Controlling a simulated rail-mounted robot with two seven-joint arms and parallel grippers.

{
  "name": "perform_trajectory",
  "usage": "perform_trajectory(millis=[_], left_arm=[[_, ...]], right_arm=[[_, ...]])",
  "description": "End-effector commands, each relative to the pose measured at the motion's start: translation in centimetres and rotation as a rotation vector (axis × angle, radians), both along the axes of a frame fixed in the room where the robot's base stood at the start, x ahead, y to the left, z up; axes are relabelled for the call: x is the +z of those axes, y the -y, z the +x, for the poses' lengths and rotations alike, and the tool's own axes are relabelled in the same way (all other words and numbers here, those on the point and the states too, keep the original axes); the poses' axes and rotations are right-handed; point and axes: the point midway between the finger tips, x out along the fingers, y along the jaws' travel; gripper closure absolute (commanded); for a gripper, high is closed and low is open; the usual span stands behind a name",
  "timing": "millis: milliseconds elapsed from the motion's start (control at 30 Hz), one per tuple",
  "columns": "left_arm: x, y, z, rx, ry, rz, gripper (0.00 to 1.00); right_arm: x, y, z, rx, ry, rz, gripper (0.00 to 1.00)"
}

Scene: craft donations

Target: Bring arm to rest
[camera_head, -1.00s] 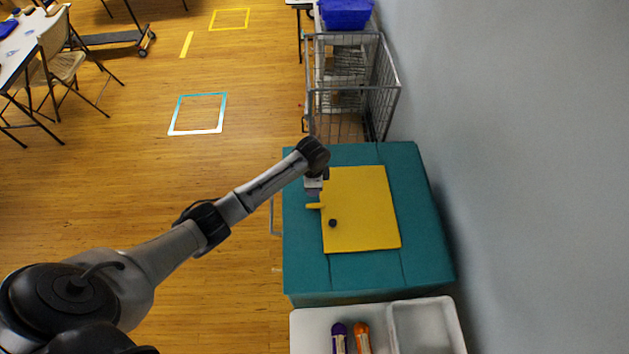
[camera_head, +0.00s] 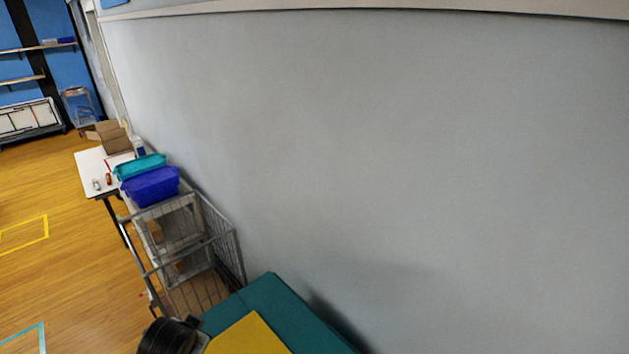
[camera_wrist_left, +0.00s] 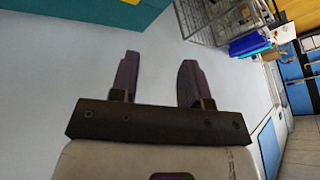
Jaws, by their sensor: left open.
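My left gripper (camera_wrist_left: 157,80) shows in the left wrist view with its two dark fingers apart. Nothing is between them, and the pale wall fills the space behind. In the head view only a black joint of my left arm (camera_head: 168,336) shows, at the bottom edge beside the teal chest (camera_head: 270,300); the gripper itself is not clear there. My right arm and right gripper are in neither view now.
The yellow panel (camera_head: 250,338) lies on the teal chest. Behind it stands a wire cart (camera_head: 228,245), close to the wall (camera_head: 400,150). A blue bin (camera_head: 150,187) and a teal bin (camera_head: 140,165) are beyond. Open wooden floor (camera_head: 60,270) lies to the left.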

Motion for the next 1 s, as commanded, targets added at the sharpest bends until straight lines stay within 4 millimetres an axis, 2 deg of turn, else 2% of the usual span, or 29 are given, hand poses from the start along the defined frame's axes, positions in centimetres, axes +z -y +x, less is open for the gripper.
perform_trajectory(millis=[33,100,167,267,400,467,600,800,900,1000], left_arm=[[1.5,1.3,-1.3,0.004,0.064,-0.02,0.57],[3.1,2.8,-3.7,0.014,0.141,-0.047,0.57],[3.9,3.8,-6.5,0.021,0.187,-0.074,0.57],[4.1,5.0,-11.7,0.032,0.218,-0.115,0.57],[2.5,5.9,-18.5,0.061,0.17,-0.17,0.57],[1.3,6.2,-21.2,0.076,0.124,-0.192,0.57],[-2.5,6.6,-26.6,0.114,-0.02,-0.218,0.57],[-5.7,7.1,-32.2,0.141,-0.17,-0.23,0.57],[-6.5,7.1,-33.7,0.146,-0.209,-0.228,0.57],[-6.7,7.1,-34.3,0.147,-0.223,-0.227,0.57]], right_arm=[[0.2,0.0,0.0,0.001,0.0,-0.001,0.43],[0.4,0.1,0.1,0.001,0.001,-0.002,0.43],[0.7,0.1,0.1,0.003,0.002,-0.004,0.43],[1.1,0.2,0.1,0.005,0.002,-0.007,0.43],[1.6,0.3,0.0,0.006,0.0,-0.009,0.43],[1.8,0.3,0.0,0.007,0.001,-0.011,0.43],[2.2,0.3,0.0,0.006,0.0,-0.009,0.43],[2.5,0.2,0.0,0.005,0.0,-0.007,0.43],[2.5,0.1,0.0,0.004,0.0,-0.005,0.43],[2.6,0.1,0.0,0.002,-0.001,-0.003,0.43]])
